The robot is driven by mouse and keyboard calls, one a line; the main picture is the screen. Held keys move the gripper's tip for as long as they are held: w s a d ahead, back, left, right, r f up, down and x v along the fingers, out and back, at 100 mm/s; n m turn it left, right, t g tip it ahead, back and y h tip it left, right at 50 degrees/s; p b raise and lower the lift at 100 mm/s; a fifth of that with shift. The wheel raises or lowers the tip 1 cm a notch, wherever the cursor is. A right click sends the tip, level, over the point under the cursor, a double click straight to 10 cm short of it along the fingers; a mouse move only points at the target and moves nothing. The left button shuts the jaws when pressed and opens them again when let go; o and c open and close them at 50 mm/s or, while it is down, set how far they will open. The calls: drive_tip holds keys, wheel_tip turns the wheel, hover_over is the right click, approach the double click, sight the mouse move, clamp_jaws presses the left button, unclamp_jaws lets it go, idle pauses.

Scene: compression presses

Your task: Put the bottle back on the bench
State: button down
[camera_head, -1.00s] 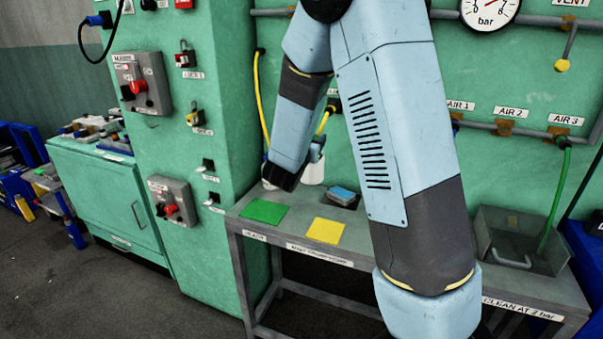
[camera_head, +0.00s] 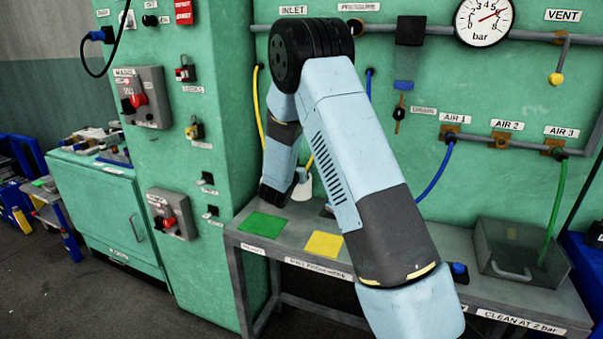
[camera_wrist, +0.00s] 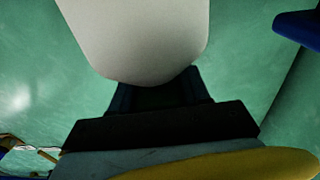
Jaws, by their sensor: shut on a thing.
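The bottle (camera_head: 303,188) is a small whitish shape at the back of the bench in the head view, partly hidden by my arm. In the wrist view the bottle (camera_wrist: 140,35) is a large pale, rounded body at the top. My gripper (camera_wrist: 157,95) is shut on it, with a dark finger at each side of its lower end. In the head view my gripper is mostly hidden behind my wrist. The grey bench (camera_head: 295,222) stands against the green wall. I cannot tell whether the bottle touches the bench.
A green mat (camera_head: 262,225) and a yellow mat (camera_head: 324,244) lie on the bench's left part. A clear-walled box (camera_head: 515,260) stands at its right, with a blue-topped item (camera_head: 459,272) beside it. Hoses hang above. A green cabinet (camera_head: 205,110) rises close at left.

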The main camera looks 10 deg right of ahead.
sight(301, 193)
drive_tip(key=shift+w+f, duration=0.25)
drive_tip(key=shift+f, duration=1.7)
drive_tip(key=shift+c, duration=2.4)
unclamp_jaws()
